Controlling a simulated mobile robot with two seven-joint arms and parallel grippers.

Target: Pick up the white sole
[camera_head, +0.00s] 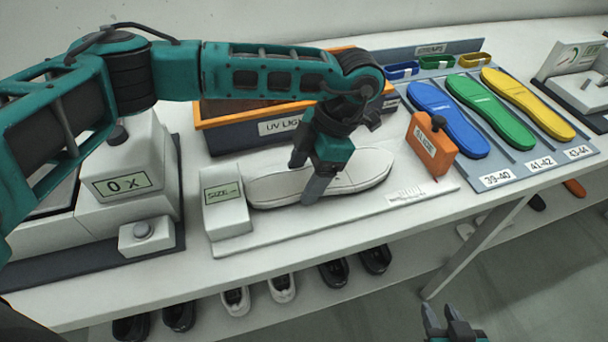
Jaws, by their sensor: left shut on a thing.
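The white sole (362,172) lies on a white plate in the middle of the table. My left gripper (306,180) comes down over its middle, with the fingers around the sole. It is shut on the sole, and the sole appears to rest on or just above the plate. The fingers and wrist hide part of the sole. My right gripper (452,326) is at the bottom edge, low and away from the table. Its fingers stand apart with nothing between them.
A white size display (226,206) stands at the plate's left end, and an orange block (431,146) at its right end. A box marked UV LIGHT (225,138) is behind. Blue (447,118), green (492,108) and yellow (527,103) insoles lie at right. Shoes (283,288) stand on a lower shelf.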

